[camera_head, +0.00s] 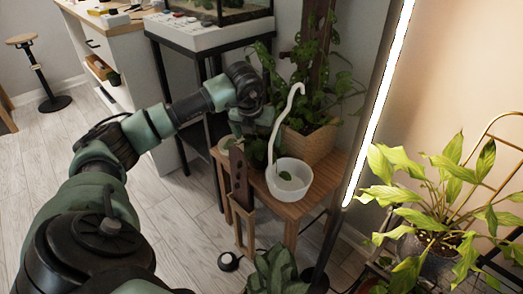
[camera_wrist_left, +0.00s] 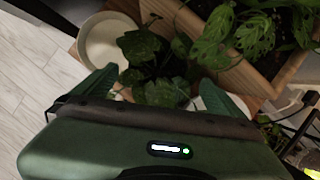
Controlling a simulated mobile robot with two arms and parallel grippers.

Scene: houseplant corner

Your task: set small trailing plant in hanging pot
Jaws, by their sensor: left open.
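The hanging pot (camera_head: 300,186) is a white bowl with a tall curved white hook, and it rests on the small wooden table. The small trailing plant (camera_head: 256,152) has dark green leaves and is just left of the pot, below my left gripper (camera_head: 252,118). In the left wrist view its leaves (camera_wrist_left: 150,60) spread between and ahead of the two green fingers, which stand apart. The plant's own pot is mostly hidden. One leaf shows against the bowl. My right gripper is out of view.
A bright light tube (camera_head: 380,100) and a large leafy plant (camera_head: 430,200) are to the right. A dark leafy plant (camera_head: 275,272) is in front.

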